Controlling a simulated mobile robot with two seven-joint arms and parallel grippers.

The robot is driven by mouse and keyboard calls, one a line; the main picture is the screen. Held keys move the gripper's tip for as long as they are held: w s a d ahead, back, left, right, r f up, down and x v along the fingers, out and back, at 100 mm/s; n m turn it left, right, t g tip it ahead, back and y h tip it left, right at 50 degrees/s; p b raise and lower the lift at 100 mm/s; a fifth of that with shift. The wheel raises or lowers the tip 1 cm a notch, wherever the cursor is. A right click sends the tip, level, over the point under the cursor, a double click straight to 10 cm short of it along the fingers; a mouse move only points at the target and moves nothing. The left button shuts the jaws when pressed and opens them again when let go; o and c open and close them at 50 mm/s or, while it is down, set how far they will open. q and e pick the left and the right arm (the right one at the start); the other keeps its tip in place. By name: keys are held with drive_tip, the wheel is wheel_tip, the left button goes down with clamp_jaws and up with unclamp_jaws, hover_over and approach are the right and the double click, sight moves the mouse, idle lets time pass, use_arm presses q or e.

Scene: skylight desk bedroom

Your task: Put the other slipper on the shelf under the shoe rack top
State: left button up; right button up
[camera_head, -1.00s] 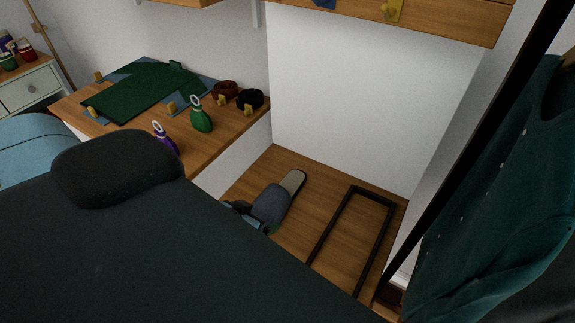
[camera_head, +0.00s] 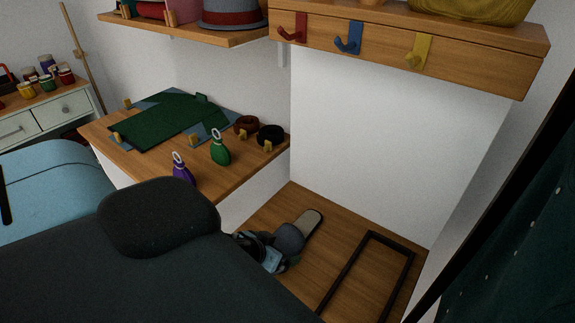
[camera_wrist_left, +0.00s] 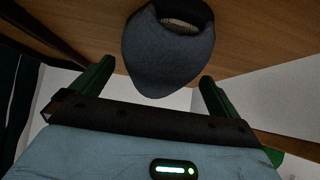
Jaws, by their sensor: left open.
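A dark grey-blue slipper (camera_head: 290,238) with a tan insole lies on a wooden surface low down, beside a white wall. My left gripper (camera_head: 280,250) is at its toe end, its hand partly hidden by my dark arm. In the left wrist view the slipper (camera_wrist_left: 168,55) shows its rounded toe towards me. The open green fingers of my left gripper (camera_wrist_left: 155,85) are to either side of the toe, with visible gaps. Only one slipper shows. I cannot make out a shelf under a rack top. My right gripper is not in view.
A black rectangular frame (camera_head: 408,262) is right of the slipper. A hook rail (camera_head: 455,60) hangs above. A dark green garment (camera_head: 510,235) hangs at right.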

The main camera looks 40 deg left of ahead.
sight(287, 235)
use_arm(q)
drive_tip(key=shift+x, duration=2.2)
drive_tip(key=shift+w+r, duration=0.2)
drive_tip(key=c, duration=1.2)
drive_tip(key=shift+o, duration=0.2)
drive_tip(key=shift+r, duration=0.15)
drive_tip(key=shift+r, duration=0.6)
wheel_tip(287, 235, up, 2)
drive_tip(key=shift+r, duration=0.25)
drive_tip(key=s+d, duration=0.3)
drive_tip(key=s, duration=0.1)
drive_tip(key=s+d, duration=0.4)
drive_tip(key=s+d+r, duration=0.1)
drive_tip(key=s+d, duration=0.2)
drive_tip(key=s, duration=0.1)
drive_tip(key=shift+d+b, duration=0.3)
